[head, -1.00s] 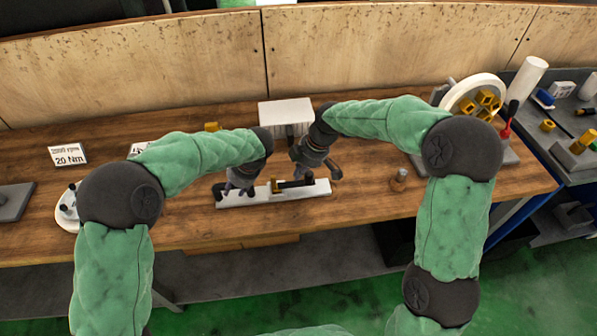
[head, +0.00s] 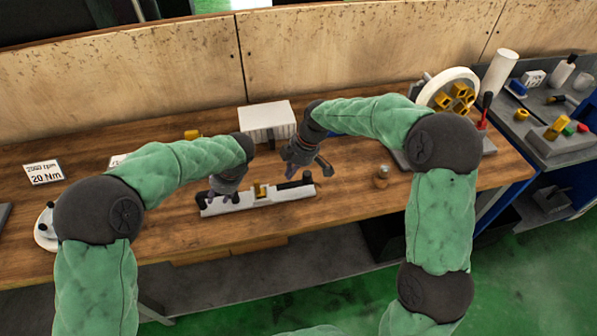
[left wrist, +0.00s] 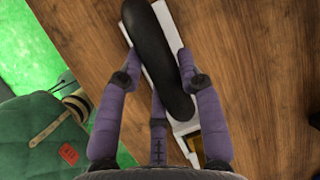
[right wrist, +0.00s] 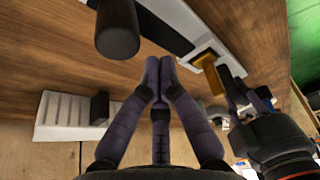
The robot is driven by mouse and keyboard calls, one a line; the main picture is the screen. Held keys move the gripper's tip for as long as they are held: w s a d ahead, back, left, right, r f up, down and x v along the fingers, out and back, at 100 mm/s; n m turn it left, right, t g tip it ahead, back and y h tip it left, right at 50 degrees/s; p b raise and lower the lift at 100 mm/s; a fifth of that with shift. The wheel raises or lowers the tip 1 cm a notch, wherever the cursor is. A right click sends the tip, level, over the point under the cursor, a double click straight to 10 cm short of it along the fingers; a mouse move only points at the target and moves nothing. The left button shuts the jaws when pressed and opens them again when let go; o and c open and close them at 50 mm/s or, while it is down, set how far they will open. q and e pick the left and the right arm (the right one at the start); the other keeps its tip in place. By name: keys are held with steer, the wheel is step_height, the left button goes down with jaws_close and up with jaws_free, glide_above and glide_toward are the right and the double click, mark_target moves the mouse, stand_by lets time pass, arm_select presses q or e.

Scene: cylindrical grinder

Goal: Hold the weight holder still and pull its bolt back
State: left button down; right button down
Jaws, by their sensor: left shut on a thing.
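The weight holder is a long white bar (head: 245,201) with black parts and a brass-coloured block (head: 260,190), lying on the wooden bench. My left gripper (head: 224,196) is at its left end. In the left wrist view (left wrist: 165,80) its fingers are shut on the holder's black grip (left wrist: 157,40). A black knob (head: 307,177) stands at the holder's right end; it looms large in the right wrist view (right wrist: 117,35). My right gripper (right wrist: 160,68) has its fingertips together and looks empty. It hovers close beside the knob and the black strip of the bar (right wrist: 163,22).
A white ribbed box (head: 267,120) stands behind the holder. A small metal piece (head: 382,176) is to the right, then a round white fixture (head: 448,88) with brass blocks. Signs (head: 44,173) are at the left. The bench front is mostly clear.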

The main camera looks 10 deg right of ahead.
mark_target(297, 182)
arm_select(q)
steer(key=shift+f, duration=0.1)
arm_select(e)
steer(key=shift+w+a+r, duration=0.2)
steer(key=shift+a+r, duration=0.15)
steer(key=shift+a, duration=0.4)
steer(key=v, duration=0.9)
steer(key=shift+s+d+r, duration=0.1)
steer(key=shift+r, duration=0.05)
arm_select(q)
steer(key=c, duration=0.7)
jaws_free()
steer(key=shift+c, duration=0.2)
steer(key=v, duration=1.2)
